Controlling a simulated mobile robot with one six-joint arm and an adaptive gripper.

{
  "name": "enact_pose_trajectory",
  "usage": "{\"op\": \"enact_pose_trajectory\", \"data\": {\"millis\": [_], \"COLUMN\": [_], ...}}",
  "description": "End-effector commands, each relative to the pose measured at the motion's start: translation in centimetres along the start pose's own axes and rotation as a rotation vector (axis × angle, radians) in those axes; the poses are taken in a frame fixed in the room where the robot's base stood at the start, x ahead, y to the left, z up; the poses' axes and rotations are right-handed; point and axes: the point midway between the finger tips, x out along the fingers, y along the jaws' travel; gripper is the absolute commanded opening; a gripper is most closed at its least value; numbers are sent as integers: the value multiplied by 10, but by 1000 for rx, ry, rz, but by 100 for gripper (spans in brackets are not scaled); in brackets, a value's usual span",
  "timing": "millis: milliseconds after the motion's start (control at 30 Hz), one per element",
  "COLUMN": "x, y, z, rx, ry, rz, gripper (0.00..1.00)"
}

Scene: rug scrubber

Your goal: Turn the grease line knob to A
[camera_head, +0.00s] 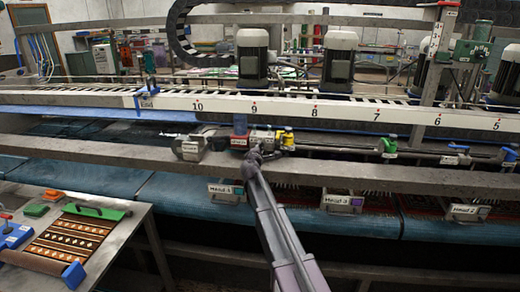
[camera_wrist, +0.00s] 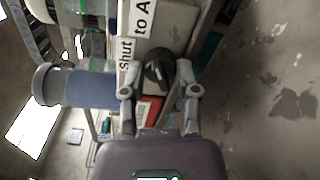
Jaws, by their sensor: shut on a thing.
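The grease line knob (camera_wrist: 157,70) is a dark round knob with a pale mark on its face, in the middle of the wrist view. Labels reading "shut" (camera_wrist: 126,54) and "to A" (camera_wrist: 142,18) are on the pale housing beside it. My gripper (camera_wrist: 159,91) has one finger on each side of the knob and is shut on it. In the head view my gripper (camera_head: 255,154) reaches up to the small grey housing (camera_head: 262,138) on the long rail; there the arm and fingers hide the knob. I cannot tell exactly which label the knob points at.
A jar with blue contents (camera_wrist: 88,88) stands close left of my gripper in the wrist view. A yellow valve (camera_head: 286,138) is just right of the housing. A green valve (camera_head: 389,146) sits farther along the rail (camera_head: 340,174). A table (camera_head: 118,247) with a patterned rug sample is at lower left.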

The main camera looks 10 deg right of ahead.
Motion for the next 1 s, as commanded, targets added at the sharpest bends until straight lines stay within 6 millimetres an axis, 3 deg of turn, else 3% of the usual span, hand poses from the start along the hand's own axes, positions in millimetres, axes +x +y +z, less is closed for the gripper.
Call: {"op": "enact_pose_trajectory", "data": {"millis": [233, 267, 367, 1000], "x": [2, 2, 2, 1], "y": [1, 1, 1, 0], "z": [-1, -1, -1, 0], "rx": [-1, -2, -2, -41], "ry": [3, 3, 3, -2], "rz": [2, 2, 2, 1], "gripper": [0, 46, 75, 75]}}
